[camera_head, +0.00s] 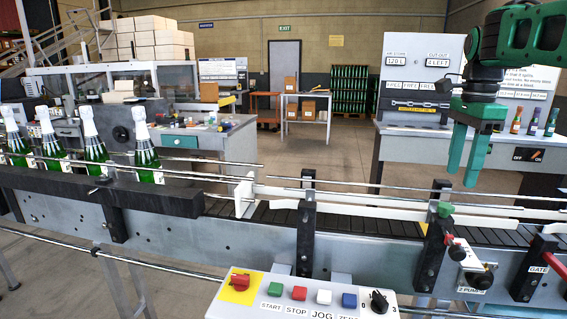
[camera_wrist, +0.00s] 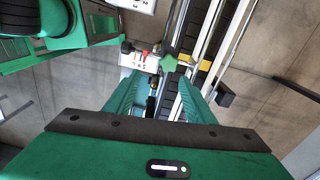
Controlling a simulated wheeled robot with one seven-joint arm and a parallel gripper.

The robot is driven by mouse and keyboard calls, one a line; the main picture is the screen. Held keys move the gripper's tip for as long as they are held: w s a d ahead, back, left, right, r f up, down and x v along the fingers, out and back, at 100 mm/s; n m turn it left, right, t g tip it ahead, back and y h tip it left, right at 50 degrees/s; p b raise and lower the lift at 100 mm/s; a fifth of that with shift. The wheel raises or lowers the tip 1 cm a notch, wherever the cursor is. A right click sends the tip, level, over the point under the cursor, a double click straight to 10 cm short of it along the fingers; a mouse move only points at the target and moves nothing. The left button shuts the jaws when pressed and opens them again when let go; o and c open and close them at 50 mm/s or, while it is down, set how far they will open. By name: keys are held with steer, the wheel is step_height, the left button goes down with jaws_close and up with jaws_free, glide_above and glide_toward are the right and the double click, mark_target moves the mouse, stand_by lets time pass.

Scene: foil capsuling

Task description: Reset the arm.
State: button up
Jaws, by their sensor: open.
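My gripper (camera_head: 464,165) is at the right of the head view, pointing down above the conveyor (camera_head: 270,214). Its two green fingers are apart with nothing between them. In the wrist view the open fingers (camera_wrist: 163,108) frame part of the conveyor and its rails below. My arm comes in from the upper right of the head view and is bent above the gripper.
Several foil-topped green bottles (camera_head: 145,150) stand on the conveyor at left. A white gate plate (camera_head: 244,194) crosses the belt. A button panel (camera_head: 305,296) is in front. Rails (camera_head: 400,203) and a green knob (camera_head: 445,209) lie below the gripper. A grey cabinet (camera_head: 415,80) stands behind.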

steer(key=s+a+f+n, duration=0.1)
steer(key=s+f+n, duration=0.5)
steer(key=s+f, duration=0.4)
steer(key=s+a+f+n, duration=0.2)
steer(key=s+f+n, duration=0.5)
steer(key=s+f, duration=0.4)
steer(key=s, duration=0.5)
steer(key=shift+f+n, duration=0.15)
steer(key=shift+n, duration=0.15)
steer(key=shift+s, duration=0.1)
